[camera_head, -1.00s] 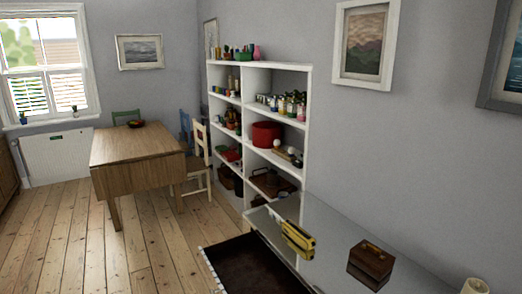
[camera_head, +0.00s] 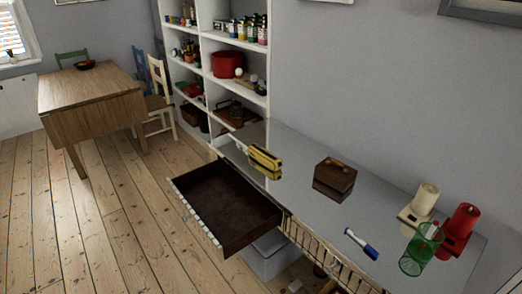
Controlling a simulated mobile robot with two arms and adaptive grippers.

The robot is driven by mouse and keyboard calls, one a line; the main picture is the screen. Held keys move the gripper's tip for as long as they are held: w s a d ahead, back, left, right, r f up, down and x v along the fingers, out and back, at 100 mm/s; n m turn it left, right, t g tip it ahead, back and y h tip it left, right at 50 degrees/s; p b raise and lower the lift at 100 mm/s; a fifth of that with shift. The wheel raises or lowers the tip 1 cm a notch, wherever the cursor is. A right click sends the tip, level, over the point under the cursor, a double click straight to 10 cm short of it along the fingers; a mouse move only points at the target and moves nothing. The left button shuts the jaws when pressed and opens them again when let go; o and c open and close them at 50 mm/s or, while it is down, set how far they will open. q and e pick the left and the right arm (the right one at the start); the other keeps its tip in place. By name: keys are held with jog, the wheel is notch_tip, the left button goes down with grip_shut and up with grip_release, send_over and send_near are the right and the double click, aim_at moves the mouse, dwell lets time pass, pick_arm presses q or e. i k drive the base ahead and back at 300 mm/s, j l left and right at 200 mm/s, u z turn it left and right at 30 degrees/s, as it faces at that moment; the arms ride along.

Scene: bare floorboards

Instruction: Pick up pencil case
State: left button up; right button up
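No thing in view is clearly a pencil case. A long yellow object with dark markings (camera_head: 265,157) lies on the grey reflective top of a low cabinet (camera_head: 299,152). A dark brown box (camera_head: 335,175) stands to its right on the same top. I cannot tell whether either one is the pencil case. A blue and white pen-like object (camera_head: 361,243) lies nearer on the cabinet top. Neither of my grippers shows in the head view.
A dark-lined drawer (camera_head: 226,205) stands open in front of the cabinet. White shelves (camera_head: 193,62) and a wooden table (camera_head: 92,92) are farther back. Floorboards at left are clear.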

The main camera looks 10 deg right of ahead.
aim_at(270, 161)
jog(key=z, duration=0.45)
jog(key=i+j+z, duration=0.1)
jog(key=z, duration=0.35)
jog(key=j+z, duration=0.2)
jog(key=z, duration=0.3)
jog(key=j+z, duration=0.2)
jog(key=j, duration=0.25)
jog(key=j+z, duration=0.25)
jog(key=j, duration=0.2)
jog(key=j+z, duration=0.2)
jog(key=j, duration=0.25)
jog(key=k+j+z, duration=0.1)
jog(key=j+z, duration=0.15)
jog(key=j, duration=0.15)
jog(key=k+j+z, duration=0.2)
jog(key=j, duration=0.25)
jog(key=j+z, duration=0.25)
jog(key=j, duration=0.15)
jog(key=k, duration=0.05)
